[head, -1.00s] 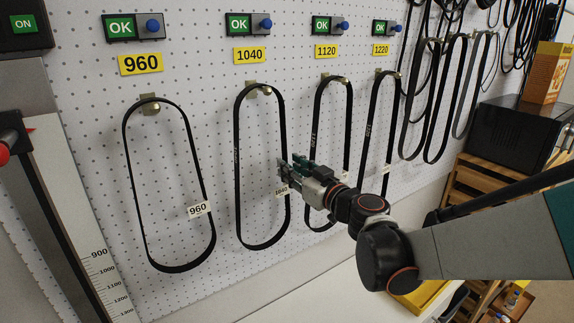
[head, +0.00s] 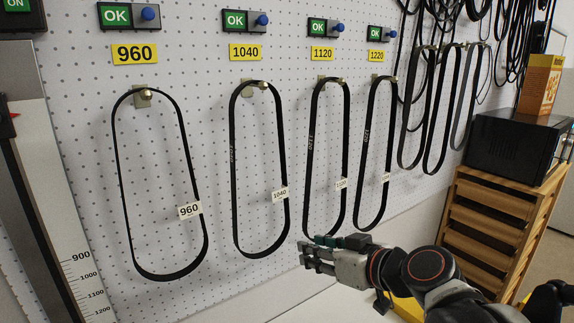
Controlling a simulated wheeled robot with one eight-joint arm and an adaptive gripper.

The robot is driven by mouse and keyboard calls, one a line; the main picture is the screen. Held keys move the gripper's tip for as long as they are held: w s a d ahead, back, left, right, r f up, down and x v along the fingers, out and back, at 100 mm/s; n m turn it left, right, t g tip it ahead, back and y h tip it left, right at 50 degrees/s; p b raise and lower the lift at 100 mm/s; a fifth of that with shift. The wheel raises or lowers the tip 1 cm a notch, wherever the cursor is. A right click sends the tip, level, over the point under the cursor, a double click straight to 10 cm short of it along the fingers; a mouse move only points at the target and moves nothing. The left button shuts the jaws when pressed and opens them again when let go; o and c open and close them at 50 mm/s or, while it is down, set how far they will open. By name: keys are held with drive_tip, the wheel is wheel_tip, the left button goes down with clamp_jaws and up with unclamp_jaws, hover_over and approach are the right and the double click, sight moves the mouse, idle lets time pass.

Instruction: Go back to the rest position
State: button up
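My gripper (head: 306,254) is in the lower middle of the head view, in front of the pegboard and below the 1120 belt. Its fingers point left, and no belt shows in it. The finger gap is too small to judge. Black belts hang on hooks on the pegboard: the 960 belt (head: 120,185), the 1040 belt (head: 233,170), the 1120 belt (head: 310,160) and the 1220 belt (head: 363,160). Each carries a small white tag. The gripper's tips appear close to the bottom of the 1120 belt; I cannot tell the depth between them.
Above the belts are yellow number signs and green OK boxes with blue buttons (head: 150,13). A measuring scale (head: 80,275) stands at the left. More belts (head: 437,110) hang at the right. A wooden rack (head: 500,225) bears a black box (head: 515,148) and an orange carton (head: 540,88).

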drive_tip(key=s+d+f+m+g+h+b, duration=0.2)
drive_tip(key=s+d+f+m+h+b, duration=0.1)
drive_tip(key=f, duration=0.6)
drive_tip(key=s+d+f+m+g+h+b, duration=0.2)
drive_tip(key=s+d+f+h+b, duration=0.3)
drive_tip(key=s, duration=0.7)
drive_tip(key=d+f+m+b, duration=0.1)
drive_tip(key=d+f+b, duration=0.1)
drive_tip(key=d+f, duration=0.2)
drive_tip(key=shift+d+f, duration=0.3)
drive_tip(key=shift+d, duration=0.45)
idle(0.9)
